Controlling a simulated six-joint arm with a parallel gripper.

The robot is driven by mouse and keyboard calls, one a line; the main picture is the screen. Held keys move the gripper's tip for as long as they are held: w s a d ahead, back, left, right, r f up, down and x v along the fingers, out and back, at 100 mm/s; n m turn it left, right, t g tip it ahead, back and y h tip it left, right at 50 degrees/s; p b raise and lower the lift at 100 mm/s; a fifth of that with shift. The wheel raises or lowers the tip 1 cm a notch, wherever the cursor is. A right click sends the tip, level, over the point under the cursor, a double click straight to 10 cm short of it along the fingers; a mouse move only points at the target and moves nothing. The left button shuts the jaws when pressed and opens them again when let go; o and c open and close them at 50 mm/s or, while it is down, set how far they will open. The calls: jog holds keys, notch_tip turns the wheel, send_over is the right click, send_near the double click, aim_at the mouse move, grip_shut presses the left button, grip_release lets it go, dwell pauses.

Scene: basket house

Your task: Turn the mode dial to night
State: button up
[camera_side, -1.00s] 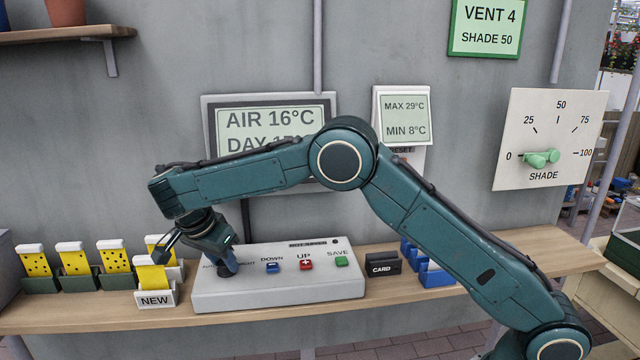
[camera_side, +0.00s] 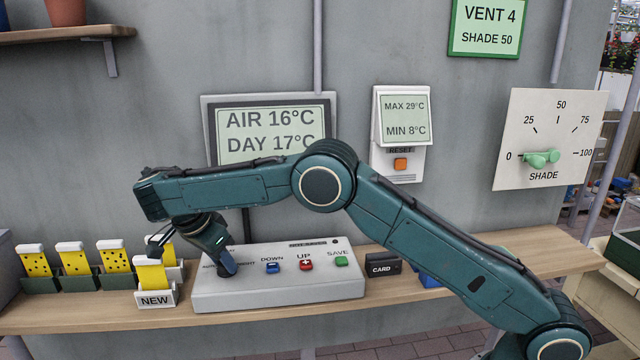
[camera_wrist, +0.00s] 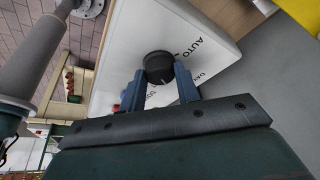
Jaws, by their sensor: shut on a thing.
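The white control box (camera_side: 300,292) stands on the wooden bench and carries the mode dial. In the wrist view the mode dial (camera_wrist: 158,66) is a round black knob between my two blue fingers. My gripper (camera_wrist: 160,88) is shut on it, pointing down at the box's left part. In the side view my gripper (camera_side: 227,268) hides the dial. The words AUTO and DAY show beside the knob in the wrist view; a third label is partly covered by a finger. Which word the dial points to cannot be made out. The wall display (camera_side: 268,132) reads AIR 16°C and DAY 17°C.
The blue DOWN (camera_side: 272,267), red UP (camera_side: 306,265) and green SAVE (camera_side: 341,261) buttons lie right of my gripper. A NEW card holder (camera_side: 156,298) with a yellow card stands close at left. A black CARD block (camera_side: 383,264) stands right of the box.

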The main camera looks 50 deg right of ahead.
jog(key=o, duration=1)
jog(key=shift+n, duration=0.5)
